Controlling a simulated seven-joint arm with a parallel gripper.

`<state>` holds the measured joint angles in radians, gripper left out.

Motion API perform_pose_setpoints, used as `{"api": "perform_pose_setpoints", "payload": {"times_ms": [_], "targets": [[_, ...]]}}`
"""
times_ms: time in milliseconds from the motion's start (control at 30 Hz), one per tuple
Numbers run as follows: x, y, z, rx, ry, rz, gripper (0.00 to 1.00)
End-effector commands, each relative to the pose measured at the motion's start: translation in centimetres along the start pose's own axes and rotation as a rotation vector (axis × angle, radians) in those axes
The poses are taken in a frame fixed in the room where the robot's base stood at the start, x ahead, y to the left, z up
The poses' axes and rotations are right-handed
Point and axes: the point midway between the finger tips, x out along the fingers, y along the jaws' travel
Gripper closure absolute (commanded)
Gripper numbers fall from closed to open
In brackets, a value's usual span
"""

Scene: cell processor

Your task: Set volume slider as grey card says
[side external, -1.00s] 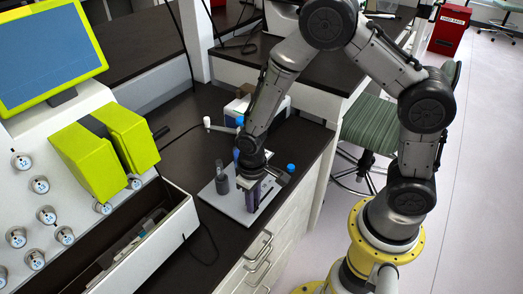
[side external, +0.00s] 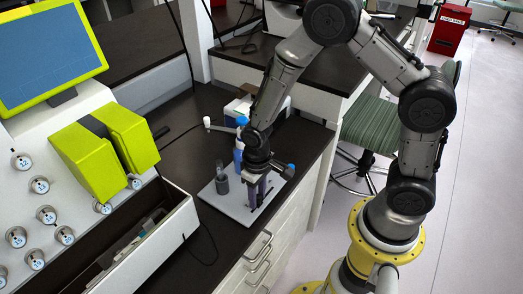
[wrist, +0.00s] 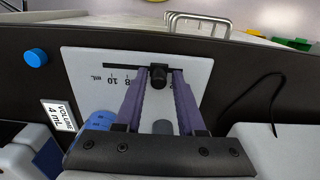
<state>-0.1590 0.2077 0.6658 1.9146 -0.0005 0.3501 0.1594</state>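The volume slider is a white plate (wrist: 82,60) with a dark slot and a black knob (wrist: 158,82). The wrist view shows the marks mL, 10 and 8 at the slot's left part; the knob is right of the 8, and other marks are hidden by a finger. My gripper (wrist: 159,72) is open, with one purple finger on each side of the knob and gaps between. The card (wrist: 58,118) left of the plate reads "VOLUME 4 mL". In the side view my gripper (side external: 258,190) is low over the white plate (side external: 234,212); the knob is not clear there.
A blue-capped bottle (side external: 239,150) and a dark grey cylinder (side external: 221,180) stand close by my gripper. A blue knob (wrist: 36,57) is left of the plate in the wrist view. An open drawer (side external: 165,235) lies to the left in the side view.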

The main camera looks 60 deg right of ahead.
Motion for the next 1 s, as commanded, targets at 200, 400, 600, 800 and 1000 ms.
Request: {"api": "perform_pose_setpoints", "payload": {"times_ms": [200,400,600,800,1000], "targets": [[0.1,0.0,0.1,0.0,-0.002,0.0,0.47],[-0.2,0.0,0.1,0.0,-0.002,0.0,0.47],[-1.9,0.0,0.0,0.0,0.001,0.0,0.47],[-3.7,0.0,0.1,0.0,-0.001,0.0,0.47],[-5.4,0.0,0.1,0.0,-0.002,0.0,0.47]]}}
